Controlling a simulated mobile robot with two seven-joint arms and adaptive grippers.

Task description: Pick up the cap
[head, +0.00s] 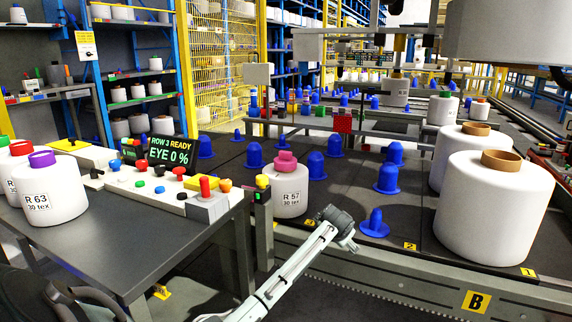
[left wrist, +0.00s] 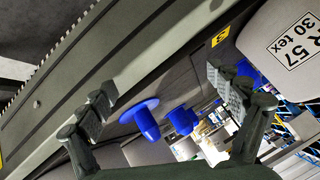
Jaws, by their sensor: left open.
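A pink cap (head: 284,161) sits on top of the white bobbin marked R 57 (head: 289,190), at the near edge of the dark bobbin deck. A purple cap (head: 41,158) tops the R 63 bobbin (head: 54,195) on the left table. My left gripper (head: 350,232) is just right of and nearer than the R 57 bobbin, by the deck's front rail, apart from the pink cap. In the left wrist view its two fingers (left wrist: 164,95) are spread with nothing between them. The R 57 bobbin (left wrist: 285,40) shows at upper right there; its cap is out of that view.
Blue pegs (head: 375,222) stand on the deck right of the gripper; some show in the left wrist view (left wrist: 143,119). Large white bobbins (head: 492,215) stand at right. The table's control panel (head: 170,188) has coloured knobs. The front rail (head: 430,278) runs beneath the gripper.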

